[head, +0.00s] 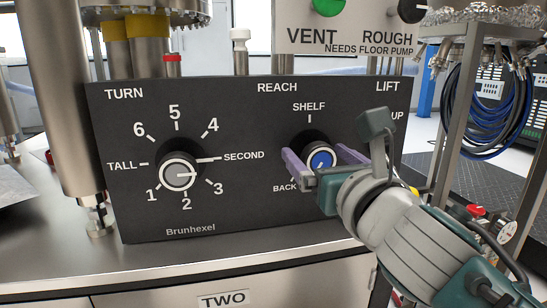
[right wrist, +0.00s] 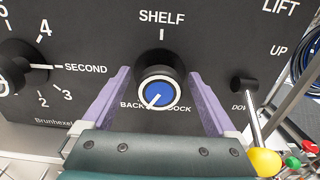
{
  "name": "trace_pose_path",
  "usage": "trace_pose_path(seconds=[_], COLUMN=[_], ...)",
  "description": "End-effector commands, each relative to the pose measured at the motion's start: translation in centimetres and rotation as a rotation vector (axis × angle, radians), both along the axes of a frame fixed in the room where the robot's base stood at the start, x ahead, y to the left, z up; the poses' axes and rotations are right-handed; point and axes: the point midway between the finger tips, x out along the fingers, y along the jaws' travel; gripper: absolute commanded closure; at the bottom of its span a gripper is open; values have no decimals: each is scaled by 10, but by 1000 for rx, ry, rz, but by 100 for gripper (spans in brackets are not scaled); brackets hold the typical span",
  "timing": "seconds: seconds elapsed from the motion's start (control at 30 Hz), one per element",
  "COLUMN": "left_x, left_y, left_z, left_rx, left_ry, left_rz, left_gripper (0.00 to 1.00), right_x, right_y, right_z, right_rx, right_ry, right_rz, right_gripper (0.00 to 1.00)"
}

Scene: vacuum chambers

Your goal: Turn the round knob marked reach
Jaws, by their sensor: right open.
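The reach knob (head: 320,159) is a black round knob with a blue face and a white rim on the black panel, under the words REACH and SHELF. In the right wrist view the knob (right wrist: 160,93) has its white pointer line slanting down-left, toward BACK; DOCK is at its lower right. My right gripper (head: 316,157) is open, its purple fingers on either side of the knob. In the right wrist view the gripper (right wrist: 159,76) shows a gap between each finger and the knob. The left gripper is not in view.
The turn knob (head: 181,174) on the left of the panel (head: 240,210) points at SECOND. The lift lever with a yellow ball (right wrist: 264,161) is close to the right of my gripper, near DOWN. A green button (head: 328,6) is above, over VENT.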

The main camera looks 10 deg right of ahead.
Motion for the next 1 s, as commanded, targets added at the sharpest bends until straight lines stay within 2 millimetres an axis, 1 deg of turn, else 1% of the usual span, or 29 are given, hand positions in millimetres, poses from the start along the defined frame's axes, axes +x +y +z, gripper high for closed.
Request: trace_pose_path(seconds=[0.17, 0.9, 1.0], left_x=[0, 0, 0], left_y=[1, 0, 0], left_z=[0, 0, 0], left_rx=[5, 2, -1], left_ry=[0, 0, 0], left_rz=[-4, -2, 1], left_gripper=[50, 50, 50], right_x=[0, 0, 0], right_y=[0, 0, 0], right_z=[0, 0, 0], right_rx=[1, 1, 3], right_ry=[0, 0, 0], right_rz=[0, 0, 0], right_gripper=[8, 91, 91])
